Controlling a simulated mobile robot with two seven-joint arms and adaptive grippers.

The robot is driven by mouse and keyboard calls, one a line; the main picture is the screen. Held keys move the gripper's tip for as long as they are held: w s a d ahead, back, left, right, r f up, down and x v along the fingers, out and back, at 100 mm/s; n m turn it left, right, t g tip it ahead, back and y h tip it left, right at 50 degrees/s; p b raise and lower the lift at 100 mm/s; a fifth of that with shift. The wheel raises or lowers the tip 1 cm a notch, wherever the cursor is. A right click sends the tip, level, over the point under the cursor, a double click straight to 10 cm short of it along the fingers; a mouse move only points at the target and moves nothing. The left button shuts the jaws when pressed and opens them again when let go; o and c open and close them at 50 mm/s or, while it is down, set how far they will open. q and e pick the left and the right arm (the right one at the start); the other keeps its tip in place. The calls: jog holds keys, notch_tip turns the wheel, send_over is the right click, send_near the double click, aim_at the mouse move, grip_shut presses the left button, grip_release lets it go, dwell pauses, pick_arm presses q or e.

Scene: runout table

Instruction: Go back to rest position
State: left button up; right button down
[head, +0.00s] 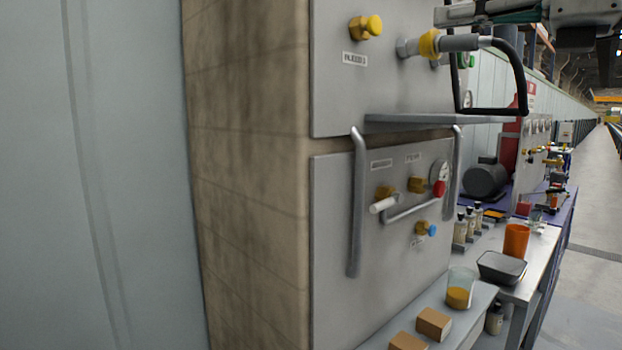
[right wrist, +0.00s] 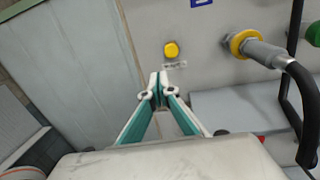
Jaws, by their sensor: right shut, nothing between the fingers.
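My right gripper (head: 447,15) is at the top right of the head view, with the arm coming in from the right edge. Its fingertips point left, and part of it is cut off by the top edge. In the right wrist view its teal and white fingers (right wrist: 159,82) meet at the tips, shut with nothing between them. The tips appear just below a yellow knob (right wrist: 171,49) on the grey panel, apart from it as far as I can tell. My left gripper is in neither view.
A grey panel (head: 335,95) stands close ahead. A black hose (head: 520,80) with a yellow collar (head: 429,44) plugs into it, below my right gripper. A narrow shelf (head: 440,120) and upright handles jut out. A bench with an orange cup (head: 516,240) is lower right; open floor lies beyond.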

jog(key=a+f+g+y, duration=0.5)
jog(key=a+f+y, duration=0.5)
jog(key=a+f, duration=0.15)
jog(key=w+d+f+m+t+h, duration=0.4)
jog(key=d+f+m+t+h, duration=0.5)
jog(key=m, duration=0.6)
jog(key=w+d+f+m+t+h, duration=0.3)
jog(key=d+f+m+t+h, duration=0.4)
jog(key=f+m+h, duration=0.6)
jog(key=s+d+f+m+g+h, duration=0.2)
jog(key=d+f+m+g+h, duration=0.15)
jog(key=f, duration=0.75)
jog(key=s+d+f+m+g+h, duration=0.1)
jog(key=d+f+m+g+h, duration=0.2)
jog(key=f, duration=0.7)
jog(key=s+d+f+m+g+y, duration=0.1)
jog(key=s+d+f+m+g, duration=0.2)
jog(key=s+f+g, duration=1.35)
jog(key=s+a+f+m+t+y, duration=0.1)
jog(key=a+f+t+y, duration=0.3)
jog(key=a+f, duration=0.4)
jog(key=s+a+f+m+t+y, duration=0.1)
jog(key=a+f+t, duration=0.4)
jog(key=f, duration=0.8)
jog(key=s+a+y, duration=0.1)
jog(key=a+y, duration=0.1)
jog(key=a, duration=0.1)
jog(key=shift+s+m+t+y, duration=0.3)
jog(key=shift+m+t+y, duration=0.05)
jog(key=shift+t, duration=0.05)
